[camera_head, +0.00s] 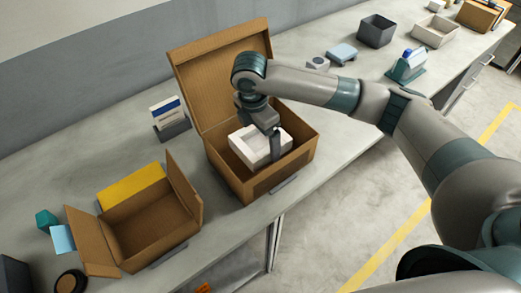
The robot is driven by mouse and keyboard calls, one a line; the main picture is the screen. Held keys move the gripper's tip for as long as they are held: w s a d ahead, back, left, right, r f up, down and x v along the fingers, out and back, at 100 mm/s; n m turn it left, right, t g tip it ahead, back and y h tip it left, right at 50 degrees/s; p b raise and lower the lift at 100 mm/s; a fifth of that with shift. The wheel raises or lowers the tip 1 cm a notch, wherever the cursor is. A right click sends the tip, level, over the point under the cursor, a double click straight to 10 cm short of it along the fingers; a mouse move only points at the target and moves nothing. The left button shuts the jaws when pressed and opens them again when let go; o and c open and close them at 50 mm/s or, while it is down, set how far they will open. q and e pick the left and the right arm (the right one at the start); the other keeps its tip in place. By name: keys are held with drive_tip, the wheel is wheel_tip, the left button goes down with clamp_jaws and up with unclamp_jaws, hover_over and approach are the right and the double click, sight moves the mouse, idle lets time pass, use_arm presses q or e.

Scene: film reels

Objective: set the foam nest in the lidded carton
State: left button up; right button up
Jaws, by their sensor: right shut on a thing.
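The lidded carton (237,175) stands open on the grey bench, its brown lid (212,82) raised at the back. The white foam nest (246,147) is within the carton's opening, its hollow facing up. Whether it rests on the carton floor I cannot tell. My right gripper (276,150) points down into the carton and is shut on the right side of the foam nest. My right arm reaches in from the right and hides part of the carton's back right corner. My left gripper is not in view.
A smaller open carton (150,228) with a yellow flap stands to the left. A card holder (171,122) stands behind it. A dark bin (376,31), a pale tray (435,31) and a tape dispenser (407,66) stand on the bench at the right.

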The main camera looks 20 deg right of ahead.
sight(260, 144)
drive_tip(key=shift+f, duration=1.05)
drive_tip(key=shift+f+p, duration=0.3)
drive_tip(key=shift+f, duration=0.25)
drive_tip(key=shift+f+p, duration=0.3)
drive_tip(key=shift+f, duration=1.05)
drive_tip(key=shift+f, duration=0.1)
drive_tip(key=o, duration=0.8)
drive_tip(key=shift+c, duration=0.2)
